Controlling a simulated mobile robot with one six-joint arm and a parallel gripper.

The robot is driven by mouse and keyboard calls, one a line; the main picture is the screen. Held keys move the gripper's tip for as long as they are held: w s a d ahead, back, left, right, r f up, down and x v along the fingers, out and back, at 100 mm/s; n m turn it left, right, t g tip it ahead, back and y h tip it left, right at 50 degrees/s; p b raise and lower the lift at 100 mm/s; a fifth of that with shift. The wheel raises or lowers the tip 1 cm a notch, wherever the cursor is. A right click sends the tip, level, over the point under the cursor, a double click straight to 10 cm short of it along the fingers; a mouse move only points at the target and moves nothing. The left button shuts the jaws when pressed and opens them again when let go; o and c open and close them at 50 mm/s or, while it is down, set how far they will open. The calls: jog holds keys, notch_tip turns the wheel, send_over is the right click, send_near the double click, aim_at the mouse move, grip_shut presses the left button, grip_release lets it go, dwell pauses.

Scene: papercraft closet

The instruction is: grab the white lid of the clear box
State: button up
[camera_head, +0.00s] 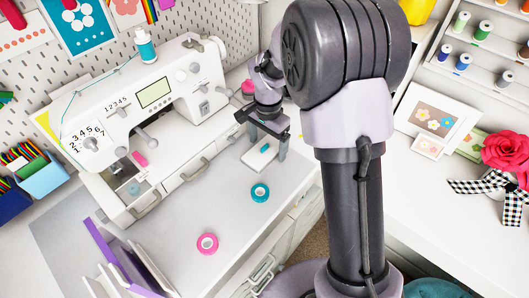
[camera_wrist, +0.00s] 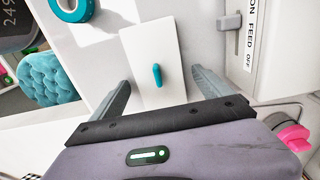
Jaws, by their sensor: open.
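The white lid (camera_wrist: 151,41) is a flat rectangle with a small teal handle (camera_wrist: 157,76) on its top. In the wrist view it lies between the fingers of my gripper (camera_wrist: 161,80), which is open, with one finger on each side and a gap to each. In the head view the lid (camera_head: 258,161) lies on the grey worktop under my gripper (camera_head: 265,143), partly hidden by it. The clear box's walls cannot be made out in either view.
A white sewing machine (camera_head: 150,95) stands at the left behind the worktop (camera_head: 225,205). A teal tape roll (camera_head: 260,193) and a pink tape roll (camera_head: 207,244) lie in front. Purple and white boards (camera_head: 112,255) stand at the lower left. The middle of the worktop is clear.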

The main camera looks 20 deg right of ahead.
jog(key=c, duration=1.4)
